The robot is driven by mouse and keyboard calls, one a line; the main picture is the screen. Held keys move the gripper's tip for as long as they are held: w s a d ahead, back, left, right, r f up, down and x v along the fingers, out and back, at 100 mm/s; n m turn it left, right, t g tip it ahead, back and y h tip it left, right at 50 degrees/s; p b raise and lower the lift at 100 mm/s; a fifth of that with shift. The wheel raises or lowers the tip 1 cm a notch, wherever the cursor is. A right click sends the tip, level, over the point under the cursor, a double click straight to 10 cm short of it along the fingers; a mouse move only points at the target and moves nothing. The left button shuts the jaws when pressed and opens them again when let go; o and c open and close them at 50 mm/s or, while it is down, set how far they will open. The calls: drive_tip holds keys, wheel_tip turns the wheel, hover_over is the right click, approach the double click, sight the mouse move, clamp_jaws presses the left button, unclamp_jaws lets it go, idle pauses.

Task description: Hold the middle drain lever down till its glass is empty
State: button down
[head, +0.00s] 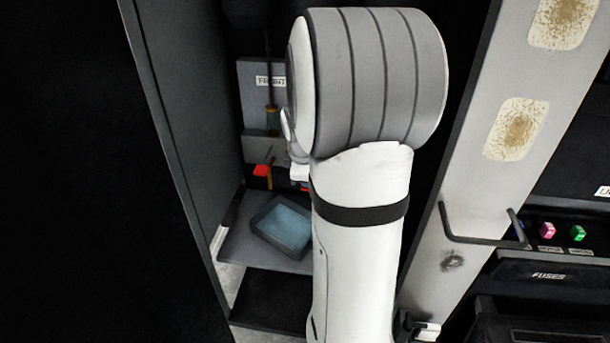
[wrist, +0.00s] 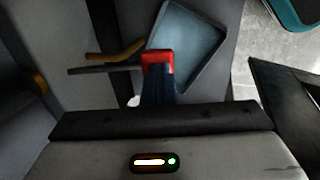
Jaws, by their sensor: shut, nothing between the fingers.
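My gripper (head: 262,170) has red tips on dark fingers, and it is shut and empty. The red tips also show in the wrist view (wrist: 158,60). A yellow lever handle (wrist: 120,52) lies just left of the tips; I cannot tell whether they touch. A second yellow handle (wrist: 30,85) is at the far left. In the head view a yellow handle (head: 270,183) is beside the tips. A small glass (head: 272,118) stands above it, under a label reading FRONT (head: 270,81). Its level is unclear. My arm hides the other glasses, and which lever is the middle one is unclear.
A blue-grey tray (head: 285,228) sits on a shelf below the levers. A tall cabinet wall (head: 180,130) bounds the left. At the right are a pale post (head: 465,200), a bar handle (head: 480,240) and a FUSES drawer (head: 545,273).

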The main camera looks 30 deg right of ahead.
drive_tip(key=shift+d+r, duration=0.1)
drive_tip(key=shift+d, duration=0.1)
drive_tip(key=shift+s+r, duration=0.1)
drive_tip(key=shift+r, duration=0.05)
drive_tip(key=shift+r+p, duration=0.65)
drive_tip(key=shift+p, duration=0.05)
drive_tip(key=shift+r+p, duration=0.4)
drive_tip(key=shift+r, duration=0.05)
drive_tip(key=w+d+p+v, duration=0.1)
drive_tip(key=v, duration=1.2)
drive_tip(key=shift+r+p, duration=0.25)
drive_tip(key=shift+p, duration=0.15)
